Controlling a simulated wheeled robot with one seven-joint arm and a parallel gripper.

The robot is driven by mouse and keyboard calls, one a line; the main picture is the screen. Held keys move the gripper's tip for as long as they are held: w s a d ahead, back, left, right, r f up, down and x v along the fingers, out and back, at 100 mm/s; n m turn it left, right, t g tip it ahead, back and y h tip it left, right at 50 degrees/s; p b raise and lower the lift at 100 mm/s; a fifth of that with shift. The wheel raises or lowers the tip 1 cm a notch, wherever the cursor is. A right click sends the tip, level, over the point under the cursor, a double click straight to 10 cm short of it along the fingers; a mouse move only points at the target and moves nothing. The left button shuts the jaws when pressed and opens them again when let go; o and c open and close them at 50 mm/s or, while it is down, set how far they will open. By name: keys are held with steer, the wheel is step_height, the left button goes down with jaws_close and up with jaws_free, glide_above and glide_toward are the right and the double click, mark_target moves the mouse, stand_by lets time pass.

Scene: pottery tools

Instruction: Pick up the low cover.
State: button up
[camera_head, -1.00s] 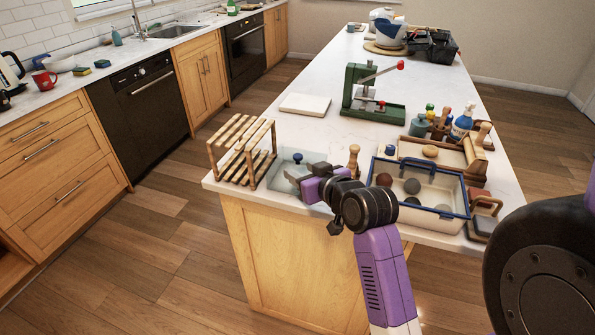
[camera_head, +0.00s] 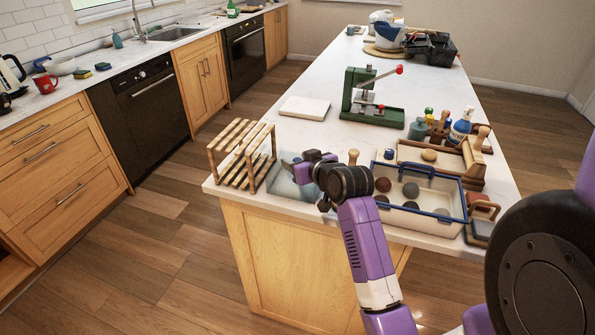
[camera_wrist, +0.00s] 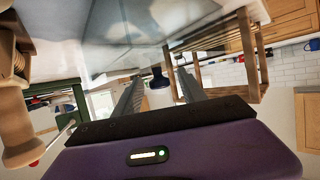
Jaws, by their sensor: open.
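The low cover (camera_head: 286,186) looks like a clear, pale blue-grey box-like piece at the near left corner of the white island. In the head view my gripper (camera_head: 306,167) and wrist hide much of it, including its knob. In the wrist view its glassy surface (camera_wrist: 165,35) fills the upper middle. A dark blue knob (camera_wrist: 158,80) with a pale base shows between the two fingers of my gripper (camera_wrist: 160,88). The fingers stand apart on both sides of the knob. I cannot tell whether either finger touches it.
A wooden slatted rack (camera_head: 240,155) stands close left of the cover. A blue-rimmed tray (camera_head: 440,214) with several balls sits right of my wrist, with a wooden tool (camera_head: 353,157) between. A green press (camera_head: 372,100) and white slab (camera_head: 304,107) are behind.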

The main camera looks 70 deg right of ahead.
steer(key=shift+c, duration=0.2)
jaws_close()
